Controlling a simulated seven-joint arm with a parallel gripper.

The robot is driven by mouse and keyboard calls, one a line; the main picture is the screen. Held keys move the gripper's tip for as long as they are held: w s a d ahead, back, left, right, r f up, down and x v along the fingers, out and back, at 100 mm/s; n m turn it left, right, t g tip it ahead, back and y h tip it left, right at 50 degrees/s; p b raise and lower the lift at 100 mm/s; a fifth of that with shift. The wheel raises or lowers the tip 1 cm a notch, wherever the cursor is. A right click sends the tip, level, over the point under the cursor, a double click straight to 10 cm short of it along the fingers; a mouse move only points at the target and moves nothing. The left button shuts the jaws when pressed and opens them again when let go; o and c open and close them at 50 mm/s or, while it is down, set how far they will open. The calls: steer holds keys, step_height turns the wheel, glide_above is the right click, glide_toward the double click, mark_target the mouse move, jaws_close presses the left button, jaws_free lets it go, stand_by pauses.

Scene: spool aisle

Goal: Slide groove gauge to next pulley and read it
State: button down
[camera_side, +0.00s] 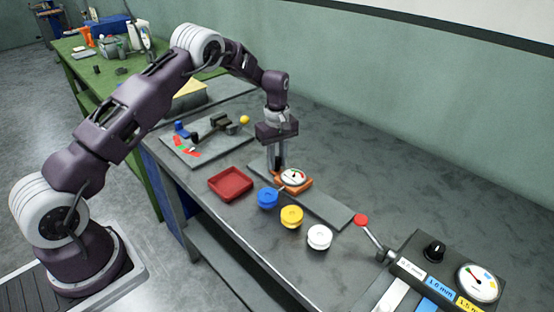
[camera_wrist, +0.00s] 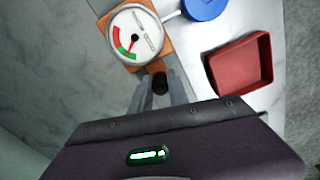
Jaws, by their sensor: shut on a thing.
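The groove gauge (camera_side: 294,178) has a round white dial on an orange base and sits on a grey rail strip (camera_side: 328,209). My gripper (camera_side: 277,168) is shut on the gauge's black knob (camera_wrist: 160,83), behind the dial. In the wrist view, the gauge (camera_wrist: 135,34) has a light stem reaching to the blue pulley (camera_wrist: 204,8); contact is unclear. Its needle seems to point near the red band; the exact reading is too small to tell. The blue pulley (camera_side: 267,197), yellow pulley (camera_side: 291,216) and white pulley (camera_side: 319,237) stand in a row beside the rail.
A red tray (camera_side: 231,183) lies left of the blue pulley. A red-knobbed lever (camera_side: 361,220) and a control box (camera_side: 433,253) with a dial stand at the right. A board with a small fixture (camera_side: 208,143) lies behind. The rail is clear right of the gauge.

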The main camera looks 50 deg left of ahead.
mark_target(299, 179)
steer(key=d, duration=0.9)
steer(key=c, duration=1.3)
jaws_free()
steer(key=shift+o, duration=0.2)
step_height(299, 179, up, 7)
steer(key=shift+r, duration=0.1)
